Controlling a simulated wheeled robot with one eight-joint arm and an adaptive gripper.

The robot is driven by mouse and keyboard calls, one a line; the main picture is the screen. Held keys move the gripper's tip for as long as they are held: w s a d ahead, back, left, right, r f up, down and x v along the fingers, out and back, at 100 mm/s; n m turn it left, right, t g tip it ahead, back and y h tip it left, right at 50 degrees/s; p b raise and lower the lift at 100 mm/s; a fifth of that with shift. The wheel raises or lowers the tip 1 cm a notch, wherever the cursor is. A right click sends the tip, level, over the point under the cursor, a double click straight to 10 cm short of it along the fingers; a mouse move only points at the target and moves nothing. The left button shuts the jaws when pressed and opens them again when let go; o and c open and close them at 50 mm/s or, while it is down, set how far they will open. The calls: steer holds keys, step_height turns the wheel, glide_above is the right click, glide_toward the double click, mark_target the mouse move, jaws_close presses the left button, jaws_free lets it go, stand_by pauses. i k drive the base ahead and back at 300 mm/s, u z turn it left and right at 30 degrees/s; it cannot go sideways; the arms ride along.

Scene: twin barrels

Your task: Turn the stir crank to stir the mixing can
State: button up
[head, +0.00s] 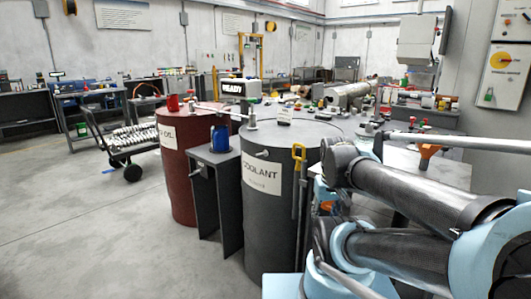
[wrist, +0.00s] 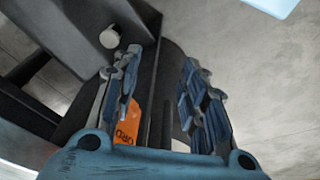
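My gripper (wrist: 158,80) shows in the wrist view with its two fingers spread apart and nothing held between them. A small metal fitting (head: 252,118) stands up from the grey barrel's top edge. I cannot make out for certain which part is the stir crank. My gripper is not visible in the head view.
The red barrel (head: 174,190) and grey COOLANT barrel (head: 265,225) flank the stand. A yellow-handled tool (head: 298,153) hangs at the grey barrel's right side. A cart (head: 125,145) is at left; the floor at front left is clear.

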mark_target(195, 173)
steer(key=u, duration=1.15)
steer(key=i, duration=0.55)
steer(key=u, duration=0.4)
